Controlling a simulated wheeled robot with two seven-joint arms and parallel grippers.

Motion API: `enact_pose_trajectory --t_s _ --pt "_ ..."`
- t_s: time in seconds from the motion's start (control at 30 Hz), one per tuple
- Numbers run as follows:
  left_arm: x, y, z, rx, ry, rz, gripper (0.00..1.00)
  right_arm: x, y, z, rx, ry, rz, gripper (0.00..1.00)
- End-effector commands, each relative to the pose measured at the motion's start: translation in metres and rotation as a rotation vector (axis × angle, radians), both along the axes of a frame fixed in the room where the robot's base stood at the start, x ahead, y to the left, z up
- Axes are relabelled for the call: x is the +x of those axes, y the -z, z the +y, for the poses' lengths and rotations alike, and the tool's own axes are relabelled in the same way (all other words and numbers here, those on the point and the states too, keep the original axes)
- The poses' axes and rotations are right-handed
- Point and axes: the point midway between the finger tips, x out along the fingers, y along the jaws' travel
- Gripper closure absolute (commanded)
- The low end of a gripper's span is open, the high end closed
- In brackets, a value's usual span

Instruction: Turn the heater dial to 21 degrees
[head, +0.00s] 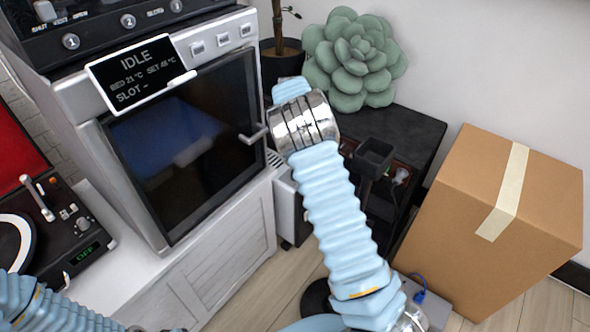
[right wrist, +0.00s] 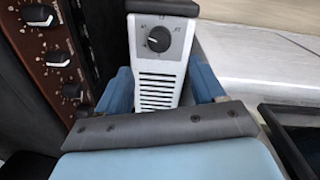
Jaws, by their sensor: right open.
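The heater (right wrist: 174,66) is a narrow white unit with a slotted grille and a dark top, seen in the right wrist view. Its round black dial (right wrist: 158,39) sits above the grille; a pale pointer mark on it points to the left, and the scale print around it is too small to read. In the head view part of the white heater (head: 286,206) shows beside my right arm, with the dial hidden. My right gripper (right wrist: 163,80) is open, its blue fingers either side of the heater's front in the picture, below the dial; contact cannot be told. My left gripper is out of view.
A white machine (head: 160,243) with a glass door and an IDLE display stands left of the heater. A black unit (head: 413,130) with a brown knob panel (right wrist: 55,60) is close on the other side. A cardboard box (head: 540,190) stands right. A turntable (head: 75,225) is at left.

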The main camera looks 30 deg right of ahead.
Motion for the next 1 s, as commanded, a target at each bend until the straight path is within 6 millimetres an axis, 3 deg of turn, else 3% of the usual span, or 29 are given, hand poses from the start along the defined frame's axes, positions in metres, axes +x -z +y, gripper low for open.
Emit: enact_pose_trajectory --t_s 0.2,0.4,0.6,0.83,1.0 --pt "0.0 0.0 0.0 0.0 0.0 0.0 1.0 0.001 0.053 -0.003 -0.001 0.002 0.004 0.32" --pt "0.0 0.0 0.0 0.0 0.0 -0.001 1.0 0.003 0.085 -0.004 -0.001 0.002 0.001 0.32" --pt "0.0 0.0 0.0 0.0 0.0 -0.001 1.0 0.003 0.096 -0.005 0.001 0.003 -0.001 0.32" --pt "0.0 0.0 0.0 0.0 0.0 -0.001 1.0 0.003 0.097 -0.005 0.001 0.003 -0.002 0.32" --pt "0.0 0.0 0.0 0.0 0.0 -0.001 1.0 0.003 0.097 -0.004 0.001 0.003 -0.002 0.56"
